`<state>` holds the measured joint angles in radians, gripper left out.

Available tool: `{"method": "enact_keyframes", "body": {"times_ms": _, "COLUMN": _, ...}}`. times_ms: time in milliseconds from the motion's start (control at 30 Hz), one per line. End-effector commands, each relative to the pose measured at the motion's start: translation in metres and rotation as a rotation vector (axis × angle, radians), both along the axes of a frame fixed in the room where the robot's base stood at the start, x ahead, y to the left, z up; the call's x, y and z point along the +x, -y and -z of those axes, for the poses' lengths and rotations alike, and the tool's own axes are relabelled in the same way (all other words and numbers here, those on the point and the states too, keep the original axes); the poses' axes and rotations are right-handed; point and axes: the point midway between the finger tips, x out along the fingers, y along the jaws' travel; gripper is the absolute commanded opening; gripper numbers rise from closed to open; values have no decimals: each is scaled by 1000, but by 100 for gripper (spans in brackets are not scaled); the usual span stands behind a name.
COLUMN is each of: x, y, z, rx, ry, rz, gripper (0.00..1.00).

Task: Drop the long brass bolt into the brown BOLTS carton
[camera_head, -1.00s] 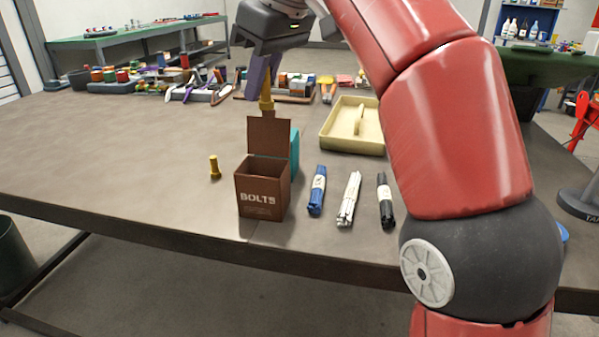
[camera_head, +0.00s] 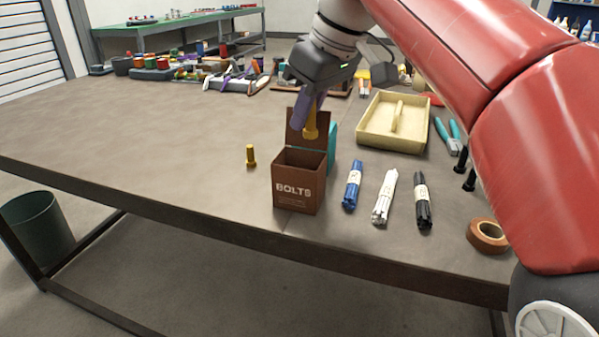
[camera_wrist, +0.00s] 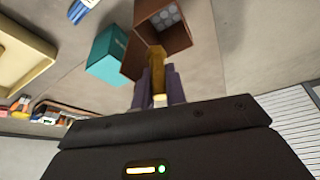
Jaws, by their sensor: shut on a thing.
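The brown BOLTS carton (camera_head: 297,190) stands open near the front of the table, its lid raised at the back. In the wrist view its open mouth (camera_wrist: 185,40) shows pale round shapes inside. My gripper (camera_head: 306,112) has purple fingers shut on the long brass bolt (camera_head: 311,127). The bolt hangs roughly upright in front of the raised lid, over or close to the opening. In the wrist view the bolt (camera_wrist: 156,72) points toward the carton's near edge. A shorter brass bolt (camera_head: 250,155) stands on the table left of the carton.
A teal box (camera_head: 332,145) stands right behind the carton. Blue (camera_head: 352,185), white (camera_head: 384,196) and black (camera_head: 422,200) bundles lie to the right, with a tape roll (camera_head: 487,236). A cream tray (camera_head: 372,139) sits behind them. The table's left is clear.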

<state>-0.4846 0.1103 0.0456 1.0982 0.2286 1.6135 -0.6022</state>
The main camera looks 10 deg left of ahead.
Motion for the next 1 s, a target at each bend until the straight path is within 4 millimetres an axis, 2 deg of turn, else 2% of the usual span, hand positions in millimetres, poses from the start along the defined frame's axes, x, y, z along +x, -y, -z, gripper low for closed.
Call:
{"method": "enact_keyframes", "body": {"times_ms": 100, "x": 0, "y": 0, "z": 0, "rx": 0, "ry": 0, "rz": 0, "gripper": 0}}
{"method": "enact_keyframes", "body": {"times_ms": 133, "x": 0, "y": 0, "z": 0, "rx": 0, "ry": 0, "rz": 0, "gripper": 15}}
{"method": "enact_keyframes", "body": {"times_ms": 300, "x": 0, "y": 0, "z": 0, "rx": 0, "ry": 0, "rz": 0, "gripper": 37}}
{"method": "enact_keyframes", "body": {"times_ms": 333, "x": 0, "y": 0, "z": 0, "rx": 0, "ry": 0, "rz": 0, "gripper": 39}}
{"method": "enact_keyframes", "body": {"times_ms": 667, "x": 0, "y": 1, "z": -4, "rx": 1, "ry": 1, "rz": 1, "gripper": 39}}
{"method": "enact_keyframes", "body": {"times_ms": 1000, "x": -7, "y": 19, "z": -51, "rx": 2, "ry": 3, "rz": 2, "gripper": 39}}
